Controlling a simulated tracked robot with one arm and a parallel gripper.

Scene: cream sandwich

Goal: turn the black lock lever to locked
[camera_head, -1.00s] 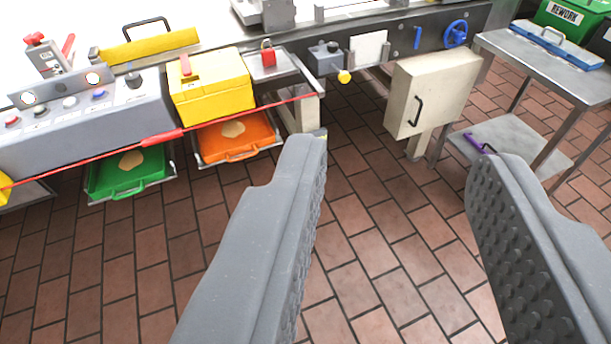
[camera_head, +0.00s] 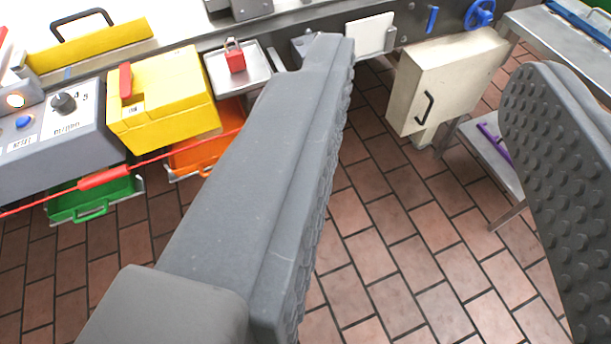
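My gripper (camera_head: 435,62) is open and empty, its two grey fingers wide apart above the tiled floor. A beige box (camera_head: 455,75) stands between the fingertips in the picture, farther off. A black knob (camera_head: 64,101) sits on the grey control panel (camera_head: 60,150) at the left. The left finger hides most of a small grey box (camera_head: 304,46) at the machine's edge. No finger touches any of these.
A yellow box (camera_head: 165,100) with a red lever (camera_head: 126,82) and a red padlock (camera_head: 235,56) on a tray are left of the gripper. A red cord (camera_head: 104,179) crosses there. A blue handwheel (camera_head: 480,14) and metal table (camera_head: 570,45) are at right. Floor between fingers is clear.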

